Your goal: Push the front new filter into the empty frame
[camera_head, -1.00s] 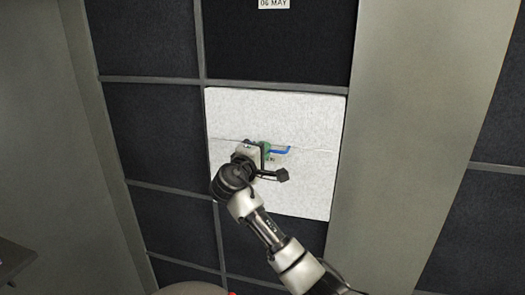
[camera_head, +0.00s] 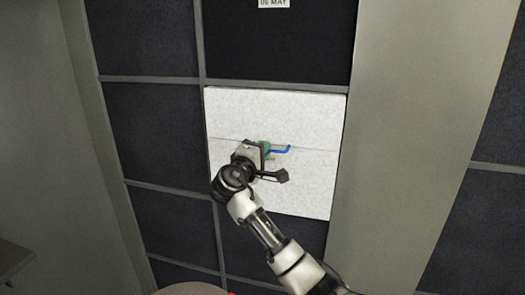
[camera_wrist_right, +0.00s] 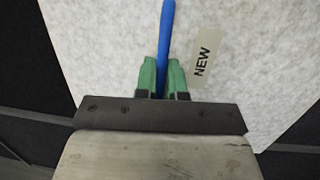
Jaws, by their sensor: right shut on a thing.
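The new filter (camera_head: 300,185) is a white square panel in the middle of the head view, standing in the opening of the dark filter wall. In the right wrist view the filter (camera_wrist_right: 265,95) fills most of the picture and bears a "NEW" label (camera_wrist_right: 206,56). A blue handle (camera_head: 280,149) sticks out at its middle; it also shows in the right wrist view (camera_wrist_right: 167,40). My right gripper (camera_head: 264,150) is at the handle, its green fingers (camera_wrist_right: 162,78) shut on it from both sides. My left gripper is not in view.
Dark filter panels (camera_head: 150,130) in grey frames surround the white one. A broad grey column (camera_head: 395,140) stands to its right. A label reading "MAY" (camera_head: 273,3) is on the panel above. A dark ledge (camera_head: 14,258) is at the lower left.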

